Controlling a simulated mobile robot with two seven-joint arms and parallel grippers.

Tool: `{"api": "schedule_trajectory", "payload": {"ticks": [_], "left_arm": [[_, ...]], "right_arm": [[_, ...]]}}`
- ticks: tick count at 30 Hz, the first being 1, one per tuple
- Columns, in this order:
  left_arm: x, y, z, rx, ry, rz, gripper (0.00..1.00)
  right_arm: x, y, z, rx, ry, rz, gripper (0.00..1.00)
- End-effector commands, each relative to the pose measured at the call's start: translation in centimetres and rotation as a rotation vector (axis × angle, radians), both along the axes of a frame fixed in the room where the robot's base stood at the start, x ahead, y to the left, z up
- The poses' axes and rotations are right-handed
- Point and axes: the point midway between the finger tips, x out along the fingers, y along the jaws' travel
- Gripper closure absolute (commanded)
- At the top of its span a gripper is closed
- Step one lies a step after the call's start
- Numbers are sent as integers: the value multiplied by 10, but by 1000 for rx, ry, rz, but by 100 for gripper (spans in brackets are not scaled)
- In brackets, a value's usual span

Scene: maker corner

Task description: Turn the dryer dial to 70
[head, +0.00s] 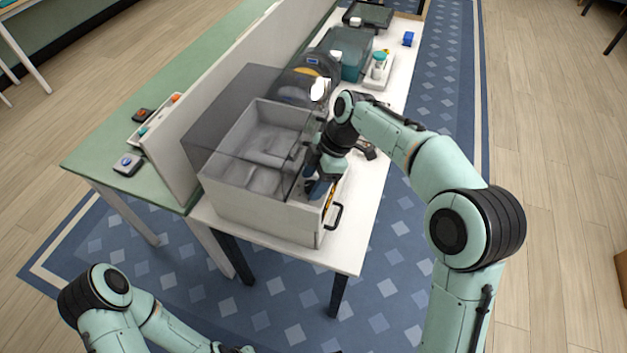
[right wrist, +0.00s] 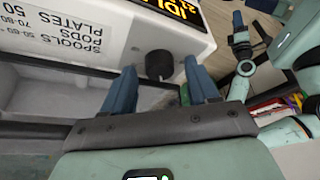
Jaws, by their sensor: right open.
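The dryer (head: 255,212) is a pale grey box with a smoky clear cover, on the white table. In the right wrist view its panel (right wrist: 100,22) carries a black round dial (right wrist: 159,64), an orange lit display (right wrist: 178,9), partly cut off, and a printed label (right wrist: 50,22) for spools, pods and plates. My right gripper (head: 317,187) is at the dryer's front panel and hides the dial in the head view. In the right wrist view its blue fingers (right wrist: 161,78) are open, one on each side of the dial; contact cannot be told. My left gripper (head: 232,348) is mostly cut off at the bottom edge.
A black handle (head: 334,216) sticks out from the dryer front. Behind the dryer stand a dark spool (head: 297,85), a teal box (head: 345,52) and a white tray (head: 378,72). A pale divider (head: 205,110) runs along the left. The table's front right corner is clear.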

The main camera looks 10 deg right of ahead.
Motion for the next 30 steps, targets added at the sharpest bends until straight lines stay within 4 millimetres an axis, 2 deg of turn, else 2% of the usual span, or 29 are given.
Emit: {"api": "schedule_trajectory", "payload": {"ticks": [9,10,12,15,23,30], "left_arm": [[0,0,0,0,0,0,57],[0,0,0,0,0,0,57],[0,0,0,0,0,0,57],[0,0,0,0,0,0,57],[-1,0,-2,0,1,0,57],[-5,0,-10,0,6,0,57]], "right_arm": [[0,2,-3,0,0,0,41],[0,2,-3,0,0,0,44],[0,2,-3,0,0,0,67],[0,2,-3,0,0,0,95],[0,1,-3,1,-1,-15,95],[-1,2,-4,2,-2,-116,95]]}}
